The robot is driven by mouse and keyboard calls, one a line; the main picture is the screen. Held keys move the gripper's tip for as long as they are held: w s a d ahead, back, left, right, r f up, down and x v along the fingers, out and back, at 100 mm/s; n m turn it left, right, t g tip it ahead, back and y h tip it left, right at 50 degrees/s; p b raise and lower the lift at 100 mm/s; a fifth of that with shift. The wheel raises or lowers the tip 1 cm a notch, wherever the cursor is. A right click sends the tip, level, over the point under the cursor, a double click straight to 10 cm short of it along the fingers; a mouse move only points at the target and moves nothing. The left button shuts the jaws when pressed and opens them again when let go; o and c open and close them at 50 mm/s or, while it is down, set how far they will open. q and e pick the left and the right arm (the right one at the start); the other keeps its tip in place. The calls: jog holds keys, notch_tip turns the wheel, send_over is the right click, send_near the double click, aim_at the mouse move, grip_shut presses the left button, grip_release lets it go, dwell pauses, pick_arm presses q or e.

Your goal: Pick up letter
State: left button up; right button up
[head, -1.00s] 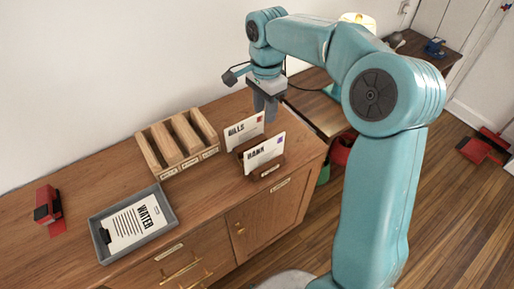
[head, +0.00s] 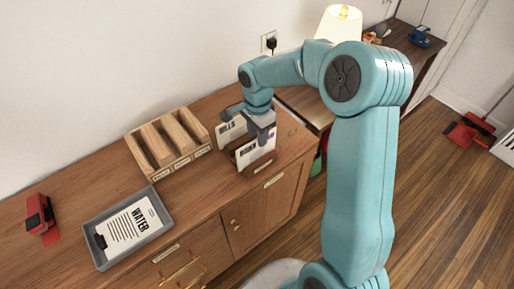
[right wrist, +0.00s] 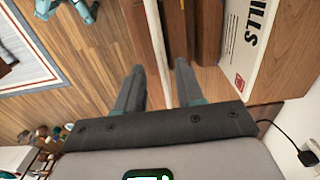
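The white BANK letter (head: 252,156) stands upright in a brown wooden holder (head: 263,165) on the cabinet. The white BILLS letter (head: 229,131) stands behind it and also shows in the right wrist view (right wrist: 246,45). My right gripper (head: 262,140) is over the BANK letter and hides part of it. In the right wrist view, its two fingers (right wrist: 158,82) are apart, one on each side of a thin white letter edge (right wrist: 156,45), with gaps on both sides. My left gripper is not in view.
A wooden sorter with slots (head: 168,143) stands at the back. A grey tray (head: 100,262) holds a WATER sheet (head: 129,225). A lamp (head: 340,22) stands on a table behind my right arm. A cable hangs from a wall outlet (head: 269,42).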

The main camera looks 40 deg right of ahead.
aim_at(257, 150)
jog(key=shift+f, duration=1.5)
jog(key=shift+w, duration=0.1)
grip_shut()
